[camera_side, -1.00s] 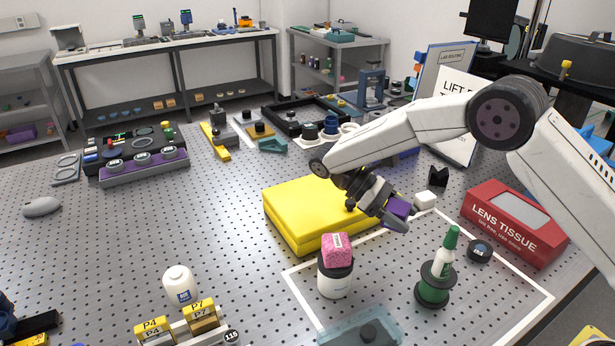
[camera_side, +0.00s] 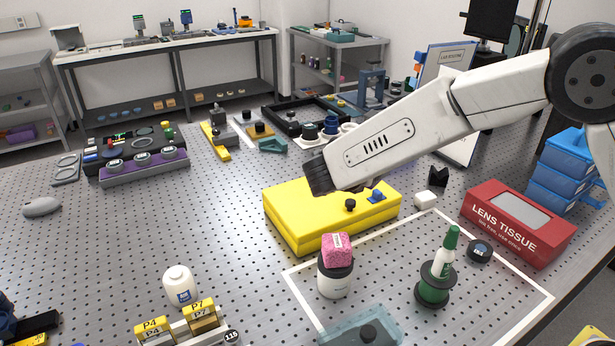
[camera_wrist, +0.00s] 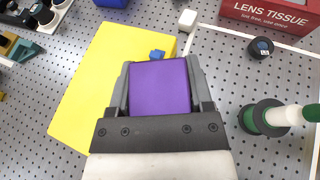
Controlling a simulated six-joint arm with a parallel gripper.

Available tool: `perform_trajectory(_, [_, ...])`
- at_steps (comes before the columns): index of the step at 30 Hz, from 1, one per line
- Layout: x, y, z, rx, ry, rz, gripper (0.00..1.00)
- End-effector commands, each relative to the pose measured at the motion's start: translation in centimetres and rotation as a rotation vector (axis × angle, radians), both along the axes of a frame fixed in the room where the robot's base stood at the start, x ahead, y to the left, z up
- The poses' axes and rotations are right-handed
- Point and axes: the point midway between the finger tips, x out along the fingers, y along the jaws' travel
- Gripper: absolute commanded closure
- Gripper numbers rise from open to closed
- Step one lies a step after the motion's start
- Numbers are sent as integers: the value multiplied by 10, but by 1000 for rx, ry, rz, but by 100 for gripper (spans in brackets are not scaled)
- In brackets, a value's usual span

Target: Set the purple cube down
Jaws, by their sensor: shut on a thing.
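The purple cube (camera_wrist: 160,88) sits between the two grey fingers of my gripper (camera_wrist: 160,66) in the wrist view, with a finger against each side. My gripper is shut on it. In that view the cube is in front of the yellow case (camera_wrist: 95,85), and its height above the case cannot be told. In the side view my arm hides the cube and the fingers. There my arm's end is over the yellow case (camera_side: 290,218).
A blue knob (camera_side: 376,195) and a black knob (camera_side: 350,205) show at the yellow case. A pink block (camera_side: 336,249) sits on a white jar (camera_side: 335,280). The front-left table has free room.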

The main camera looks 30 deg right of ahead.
Motion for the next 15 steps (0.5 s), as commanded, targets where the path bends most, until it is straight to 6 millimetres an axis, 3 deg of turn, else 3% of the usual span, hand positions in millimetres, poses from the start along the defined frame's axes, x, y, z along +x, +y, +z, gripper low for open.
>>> perform_trajectory(6, [15,26,8,0,-1,311,100])
perform_trajectory(15, [24,77,4,1,1,702,100])
